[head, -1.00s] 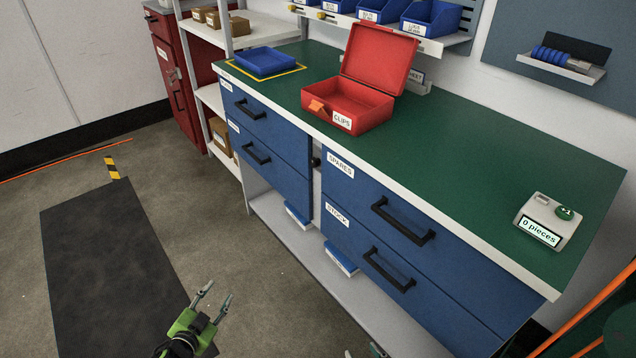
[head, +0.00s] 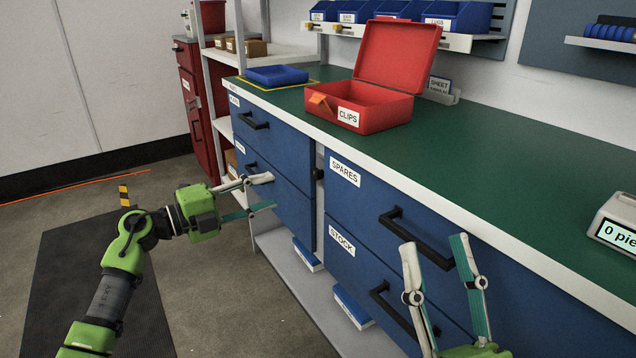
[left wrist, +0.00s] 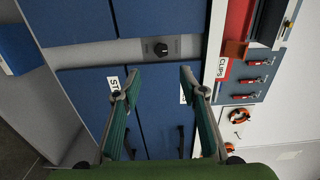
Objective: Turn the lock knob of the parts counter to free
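The parts counter is a long green-topped bench (head: 480,150) with two stacks of blue drawers. Its lock knob (head: 318,174) is small, round and black, on the grey upright between the stacks; it also shows in the left wrist view (left wrist: 161,48), with small marks beside it too small to read. My left gripper (head: 272,191) is open and empty, in front of the left drawers, to the left of and apart from the knob. In the left wrist view its fingers (left wrist: 150,78) are spread below the knob. My right gripper (head: 434,243) is open and empty before the right drawers.
An open red CLIPS box (head: 378,112), a blue tray (head: 277,75) and a piece-count device (head: 620,225) reading 0 stand on the top. Black drawer handles (head: 400,230) jut out near my right gripper.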

